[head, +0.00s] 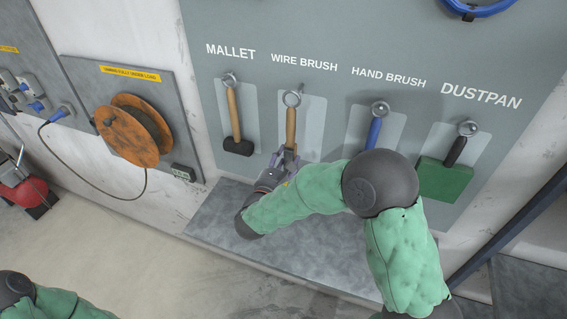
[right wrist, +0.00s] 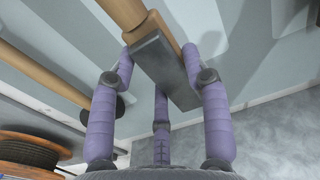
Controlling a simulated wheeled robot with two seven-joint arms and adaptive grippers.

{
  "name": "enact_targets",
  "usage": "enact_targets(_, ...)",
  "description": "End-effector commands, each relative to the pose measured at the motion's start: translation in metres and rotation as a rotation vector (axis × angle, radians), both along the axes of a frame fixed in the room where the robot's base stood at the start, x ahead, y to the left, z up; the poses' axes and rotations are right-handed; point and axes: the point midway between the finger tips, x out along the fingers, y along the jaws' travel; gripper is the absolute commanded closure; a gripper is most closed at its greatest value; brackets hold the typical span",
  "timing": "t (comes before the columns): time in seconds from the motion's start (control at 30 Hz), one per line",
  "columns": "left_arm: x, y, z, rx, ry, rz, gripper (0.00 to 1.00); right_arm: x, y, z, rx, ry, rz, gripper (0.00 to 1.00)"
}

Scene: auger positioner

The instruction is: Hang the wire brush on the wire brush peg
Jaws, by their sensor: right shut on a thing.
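The wire brush (head: 291,127) is upright in front of the pale panel under the WIRE BRUSH label, its wooden handle up and its ring at the top. The ring is at the wire brush peg (head: 301,87); I cannot tell whether it is around the peg or just in front of it. My right gripper (head: 284,160) is shut on the brush's lower end. In the right wrist view, the purple fingers (right wrist: 165,85) hold the brush's grey head (right wrist: 168,68), with the wooden handle (right wrist: 125,12) beyond. My left gripper is out of view.
The mallet (head: 233,115) hangs to the left; the blue-handled hand brush (head: 375,130) and green dustpan (head: 445,178) hang to the right. A grey ledge (head: 215,220) runs below the board. An orange cable reel (head: 133,130) is on the left wall.

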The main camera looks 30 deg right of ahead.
Motion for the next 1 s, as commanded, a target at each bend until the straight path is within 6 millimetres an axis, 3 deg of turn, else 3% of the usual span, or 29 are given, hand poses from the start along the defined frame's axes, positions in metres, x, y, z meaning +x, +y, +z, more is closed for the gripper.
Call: enact_targets(1.0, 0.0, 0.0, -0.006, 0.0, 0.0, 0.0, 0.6, 0.034, -0.04, -0.006, 0.0, -0.003, -0.002, 0.89)
